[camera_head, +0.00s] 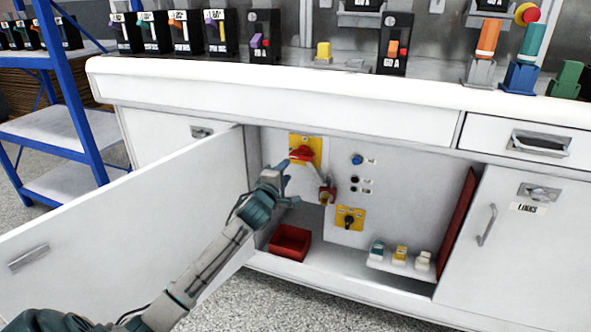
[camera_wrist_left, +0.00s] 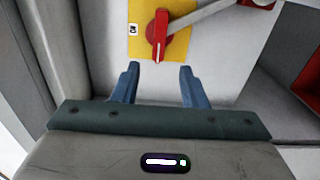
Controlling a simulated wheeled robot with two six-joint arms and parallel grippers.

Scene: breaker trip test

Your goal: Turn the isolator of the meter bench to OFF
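Inside the open cabinet of the bench, a red rotary handle (camera_head: 303,153) sits on a yellow plate (camera_head: 296,141) on the back panel; it looks like the isolator. In the left wrist view the red handle (camera_wrist_left: 158,36) lies just beyond the fingertips, between them, with a white mark at its near end. A small label (camera_wrist_left: 133,29) on the plate is too small to read. My left gripper (camera_head: 284,180) is open and empty, just in front of and below the handle; its fingers (camera_wrist_left: 158,70) are apart from it. My right gripper is not in view.
A grey bar (camera_head: 317,172) runs from the handle to a red and yellow piece (camera_head: 327,194). A black knob (camera_head: 348,220) sits lower. A red bin (camera_head: 290,242) stands on the cabinet floor. The open door (camera_head: 130,225) is left of my arm.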

